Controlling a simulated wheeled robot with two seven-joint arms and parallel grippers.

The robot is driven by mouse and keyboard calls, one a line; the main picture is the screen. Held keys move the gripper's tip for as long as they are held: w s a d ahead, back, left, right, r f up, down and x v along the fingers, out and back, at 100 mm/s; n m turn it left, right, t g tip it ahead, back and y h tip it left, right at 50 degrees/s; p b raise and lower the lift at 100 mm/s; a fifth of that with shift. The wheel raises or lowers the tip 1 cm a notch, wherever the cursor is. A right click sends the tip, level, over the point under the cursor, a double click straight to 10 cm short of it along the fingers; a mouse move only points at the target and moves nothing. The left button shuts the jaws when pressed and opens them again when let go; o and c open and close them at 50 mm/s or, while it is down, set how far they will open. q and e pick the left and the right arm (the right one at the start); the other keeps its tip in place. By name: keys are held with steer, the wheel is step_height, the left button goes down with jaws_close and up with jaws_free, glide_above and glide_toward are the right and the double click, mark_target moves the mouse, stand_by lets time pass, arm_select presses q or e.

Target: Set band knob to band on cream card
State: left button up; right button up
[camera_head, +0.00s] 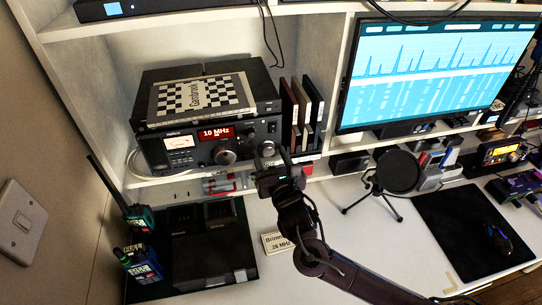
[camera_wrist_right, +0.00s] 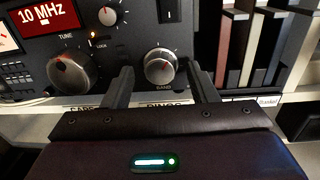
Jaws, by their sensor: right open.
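The radio (camera_head: 163,158) sits in the cubby, and its red display (camera_head: 215,132) reads 10 MHz. The silver band knob (camera_wrist_right: 160,67), labelled BAND, is at the radio's lower right; it also shows in the head view (camera_head: 267,149). The cream card (camera_head: 278,243) lies on the desk and its second line reads 28 MHz; its first line is partly unclear. My right gripper (camera_wrist_right: 161,80) is open in front of the band knob, with one finger on each side of it in the picture. I cannot tell whether the fingers touch it. My left gripper is not in view.
The larger tune knob (camera_wrist_right: 72,72) is left of the band knob. Upright books (camera_head: 304,112) stand close to the radio's right side. Handheld radios (camera_head: 138,220) and a black charger (camera_head: 212,245) are at the left. A microphone (camera_head: 397,172) stands to the right.

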steer(key=shift+c, duration=0.3)
steer(key=c, duration=0.9)
